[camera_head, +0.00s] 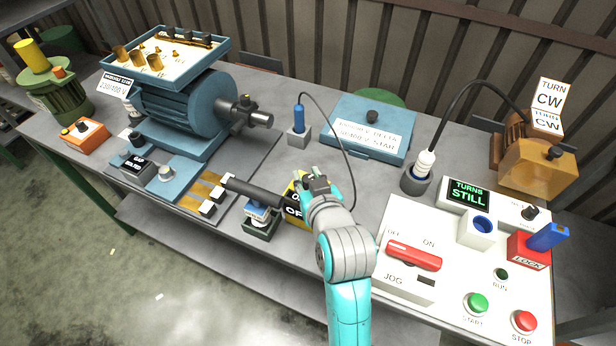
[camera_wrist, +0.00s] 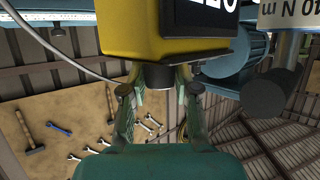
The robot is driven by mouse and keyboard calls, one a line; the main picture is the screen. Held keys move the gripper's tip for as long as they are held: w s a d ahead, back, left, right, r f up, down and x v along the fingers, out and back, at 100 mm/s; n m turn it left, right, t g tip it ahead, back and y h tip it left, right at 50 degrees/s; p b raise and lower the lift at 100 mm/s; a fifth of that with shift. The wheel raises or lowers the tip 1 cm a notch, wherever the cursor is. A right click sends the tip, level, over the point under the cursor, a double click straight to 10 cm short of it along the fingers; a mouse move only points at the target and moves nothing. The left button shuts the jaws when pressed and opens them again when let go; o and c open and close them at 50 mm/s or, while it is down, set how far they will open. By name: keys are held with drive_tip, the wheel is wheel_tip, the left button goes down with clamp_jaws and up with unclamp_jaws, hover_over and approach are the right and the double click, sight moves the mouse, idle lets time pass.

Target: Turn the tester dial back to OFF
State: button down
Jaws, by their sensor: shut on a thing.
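The yellow tester (camera_head: 291,190) stands on the bench, largely hidden behind my gripper (camera_head: 317,184). Part of its black lettered label shows. In the wrist view the yellow tester body (camera_wrist: 125,32) fills the top middle. Its dark round dial (camera_wrist: 158,76) sits between the two fingers of my gripper (camera_wrist: 160,92), which are shut on it from both sides. The dial's pointer and setting cannot be read from these views.
A blue probe (camera_head: 299,118) stands in a grey holder, its black cable curving down behind my gripper. A black-handled device (camera_head: 259,214) is close left of the tester. The white control panel (camera_head: 410,232) lies to the right. A blue motor (camera_head: 190,108) is at left.

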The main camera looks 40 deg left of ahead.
drive_tip(key=c, duration=0.8)
unclamp_jaws()
drive_tip(key=shift+c, duration=0.2)
drive_tip(key=v, duration=1.2)
drive_tip(key=shift+a, duration=0.1)
